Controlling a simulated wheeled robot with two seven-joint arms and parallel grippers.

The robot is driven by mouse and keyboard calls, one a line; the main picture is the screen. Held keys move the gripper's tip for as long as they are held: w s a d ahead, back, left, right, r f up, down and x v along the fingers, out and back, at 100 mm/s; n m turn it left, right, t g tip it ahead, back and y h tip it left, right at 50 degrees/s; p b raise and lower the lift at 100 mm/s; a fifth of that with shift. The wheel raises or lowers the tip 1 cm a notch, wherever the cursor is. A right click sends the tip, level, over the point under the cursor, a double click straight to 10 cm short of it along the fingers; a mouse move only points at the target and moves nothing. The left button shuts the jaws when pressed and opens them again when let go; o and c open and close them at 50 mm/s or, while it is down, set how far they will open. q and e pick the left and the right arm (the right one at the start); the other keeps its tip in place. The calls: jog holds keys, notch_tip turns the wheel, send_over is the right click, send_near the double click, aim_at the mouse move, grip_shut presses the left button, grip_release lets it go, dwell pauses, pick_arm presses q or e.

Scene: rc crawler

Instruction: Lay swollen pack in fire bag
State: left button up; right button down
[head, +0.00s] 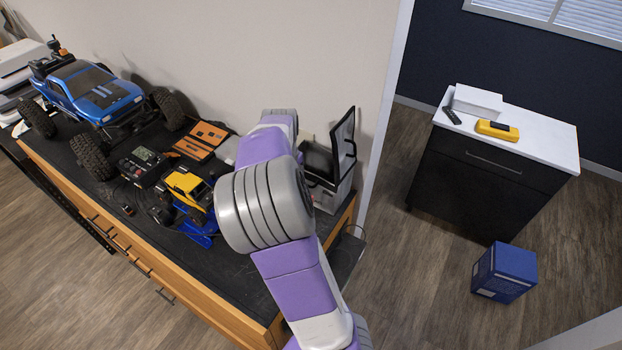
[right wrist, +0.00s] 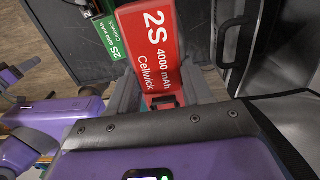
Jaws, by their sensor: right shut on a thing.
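A red pack (right wrist: 165,45) marked 2S 4000 mAh is between the fingers of my right gripper (right wrist: 164,88) in the right wrist view. The gripper is shut on it; I cannot tell from here whether the pack is swollen. A grey box-shaped bag with a raised black-edged flap (head: 343,138), apparently the fire bag, stands open at the bench's right end. Its dark, silver-edged side seems to show right of the pack in the right wrist view (right wrist: 290,70). In the head view my right arm hides its own gripper and the pack.
A green pack (right wrist: 112,32) lies left of the red one. On the bench stand a blue truck (head: 95,92), a small yellow crawler (head: 187,184), a charger (head: 143,164) and an orange tool case (head: 203,139). A white-topped cabinet (head: 545,146) and blue box (head: 504,271) are at right.

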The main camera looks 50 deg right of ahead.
jog(key=w+d+p, duration=0.1)
jog(key=d+p, duration=0.2)
jog(key=d, duration=1.4)
notch_tip(320, 180, down, 7)
jog(key=shift+w+r, duration=0.1)
jog(key=shift+w, duration=0.05)
notch_tip(320, 180, down, 4)
jog(key=shift+f, duration=0.65)
jog(key=shift+f, duration=0.1)
jog(key=shift+c, duration=2.4)
grip_release()
